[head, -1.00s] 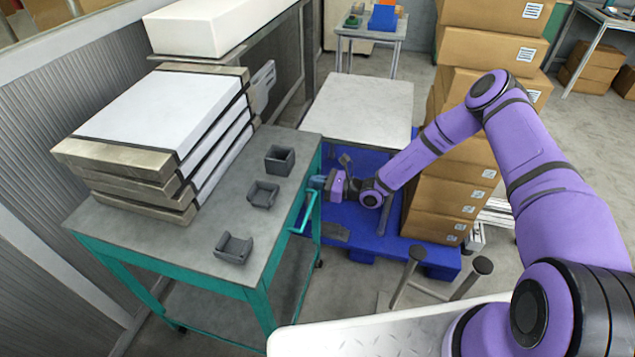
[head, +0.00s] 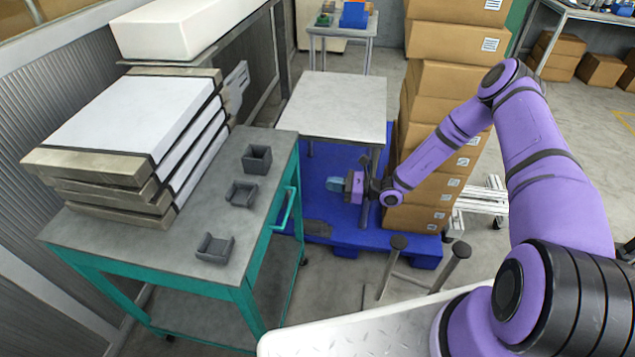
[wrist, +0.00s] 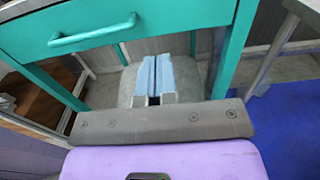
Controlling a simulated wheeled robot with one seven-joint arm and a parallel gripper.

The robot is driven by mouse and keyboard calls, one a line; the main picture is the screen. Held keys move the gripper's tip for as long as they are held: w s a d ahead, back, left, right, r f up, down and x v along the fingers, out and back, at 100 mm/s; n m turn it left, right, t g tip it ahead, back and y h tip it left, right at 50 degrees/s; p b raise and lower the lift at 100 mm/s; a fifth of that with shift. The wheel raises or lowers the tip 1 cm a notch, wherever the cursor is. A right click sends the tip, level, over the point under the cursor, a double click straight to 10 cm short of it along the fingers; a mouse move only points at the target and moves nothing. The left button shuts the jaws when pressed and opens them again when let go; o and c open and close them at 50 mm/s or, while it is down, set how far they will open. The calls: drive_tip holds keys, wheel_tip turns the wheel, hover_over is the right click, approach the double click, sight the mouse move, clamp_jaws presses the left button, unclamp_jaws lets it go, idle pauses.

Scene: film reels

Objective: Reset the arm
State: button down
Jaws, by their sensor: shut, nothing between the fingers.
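My gripper (head: 334,184) is at the end of my purple arm, in free space to the right of the teal workbench, over the blue pallet in the head view. In the wrist view its two light-blue fingers (wrist: 154,77) lie side by side, shut and empty. They point toward the teal drawer front and its handle (wrist: 92,35), apart from them. In the head view the handle (head: 283,209) is on the bench's right side, left of my gripper.
The teal workbench (head: 180,240) carries several small grey bins and a stack of white-topped slabs (head: 130,120). Stacked cardboard boxes (head: 440,90) stand close to my forearm. A grey table (head: 335,105) is behind my gripper. Two dark-topped posts (head: 425,268) stand in front.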

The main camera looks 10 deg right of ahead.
drive_tip(key=shift+s+d, duration=0.25)
drive_tip(key=shift+d, duration=0.45)
drive_tip(key=s+d+r+n+g+h, duration=0.1)
drive_tip(key=s+r+n+g+h, duration=0.3)
drive_tip(key=r, duration=0.7)
drive_tip(key=s+r+n+g+h, duration=0.2)
drive_tip(key=s+r+n, duration=0.2)
drive_tip(key=r+n, duration=0.5)
drive_tip(key=s+d+r+n+g+h, duration=0.1)
drive_tip(key=s+r+n+g+h, duration=0.25)
drive_tip(key=r, duration=0.95)
drive_tip(key=s+d+r+n+t+h, duration=0.3)
drive_tip(key=s+r+t, duration=0.1)
drive_tip(key=s+r, duration=0.5)
drive_tip(key=s+d+r+n+t+h, duration=0.3)
drive_tip(key=s+r, duration=0.6)
drive_tip(key=s, duration=0.5)
drive_tip(key=shift+s+d+t+h, duration=0.3)
drive_tip(key=shift+d+t+h, duration=0.2)
drive_tip(key=shift+d, duration=0.3)
